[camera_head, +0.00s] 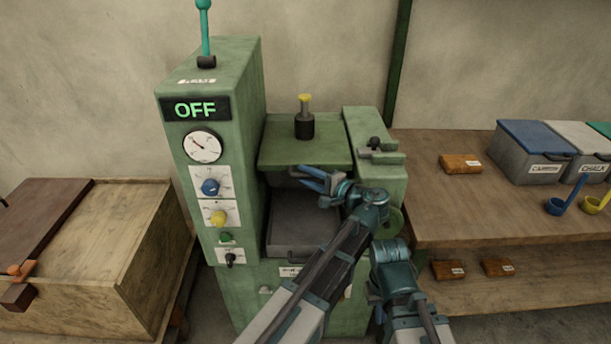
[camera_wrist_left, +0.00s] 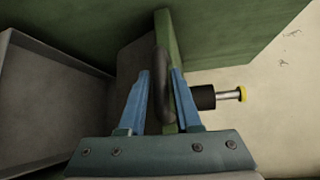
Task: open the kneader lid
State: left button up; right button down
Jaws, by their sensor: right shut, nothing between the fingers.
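The kneader (camera_head: 235,130) is a green machine with an OFF display. Its green lid (camera_head: 280,153) bears a dark post with a yellow top (camera_head: 304,115), and lies above a grey open tray (camera_head: 300,230). In the left wrist view, a dark handle (camera_wrist_left: 163,85) stands by the lid's edge (camera_wrist_left: 172,45). My left gripper (camera_head: 312,178) is at the lid's front; in the wrist view its blue fingers (camera_wrist_left: 162,85) are apart, one on each side of the handle. My right gripper (camera_head: 379,296) is low at the machine's right side, its fingers mostly hidden, and it holds nothing.
A wooden bench (camera_head: 440,205) stands to the right, with grey bins (camera_head: 530,165), scoops (camera_head: 558,205) and small brown blocks (camera_head: 460,163). A wooden box (camera_head: 110,235) stands to the left. A teal lever (camera_head: 204,30) rises from the machine's tall column.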

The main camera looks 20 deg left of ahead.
pick_arm(q)
grip_shut()
dwell(1.1)
